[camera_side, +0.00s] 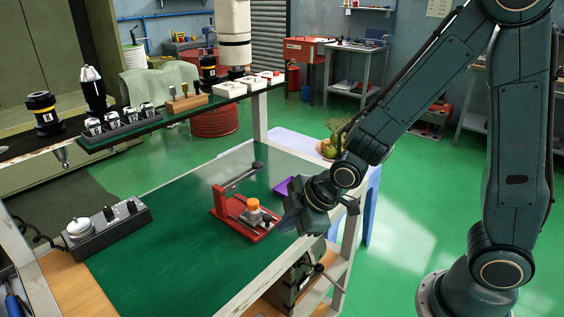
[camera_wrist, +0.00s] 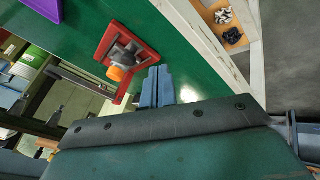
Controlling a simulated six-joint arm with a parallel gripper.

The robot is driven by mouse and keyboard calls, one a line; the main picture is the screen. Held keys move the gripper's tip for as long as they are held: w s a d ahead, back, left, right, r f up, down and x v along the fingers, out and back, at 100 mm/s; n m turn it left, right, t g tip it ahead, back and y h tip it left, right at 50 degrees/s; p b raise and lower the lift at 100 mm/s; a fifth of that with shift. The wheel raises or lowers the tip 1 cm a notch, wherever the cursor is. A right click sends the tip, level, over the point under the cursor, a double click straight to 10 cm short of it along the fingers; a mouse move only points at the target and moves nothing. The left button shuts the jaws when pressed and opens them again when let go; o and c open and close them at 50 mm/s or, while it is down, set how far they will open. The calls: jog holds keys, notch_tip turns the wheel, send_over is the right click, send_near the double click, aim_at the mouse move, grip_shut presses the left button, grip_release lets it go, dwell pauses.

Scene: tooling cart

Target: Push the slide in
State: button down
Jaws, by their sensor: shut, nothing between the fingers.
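A red fixture (camera_side: 232,225) stands on the green top of the cart, with an upright post and a grey arm ending in a dark knob (camera_side: 258,165). On its base sits a grey slide block (camera_side: 262,217) with an orange cap (camera_side: 252,204). In the wrist view the red base (camera_wrist: 146,48), the slide block (camera_wrist: 124,54) and the orange cap (camera_wrist: 115,74) show above my fingers. My gripper (camera_side: 288,224) is just right of the fixture, low near the cart's edge. Its blue fingertips (camera_wrist: 158,70) are together and empty. Whether they touch the fixture I cannot tell.
A purple item (camera_side: 281,186) lies behind my gripper. A grey control box (camera_side: 108,231) with knobs stands at the cart's left. An upper shelf (camera_side: 167,117) with several tools and blocks runs above the back. The green top between box and fixture is clear.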

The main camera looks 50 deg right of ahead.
aim_at(251, 204)
jog(key=shift+x, duration=0.8)
jog(key=shift+w+d+f, duration=0.1)
jog(key=shift+w+d, duration=0.2)
jog(key=shift+w, duration=0.3)
jog(key=shift+w+d+f, duration=0.1)
jog(key=shift+w+d, duration=0.2)
jog(key=shift+w, duration=0.3)
jog(key=shift+w+d+f, duration=0.15)
jog(key=shift+w+d, duration=0.15)
jog(key=shift+w, duration=0.25)
jog(key=shift+w, duration=3.9)
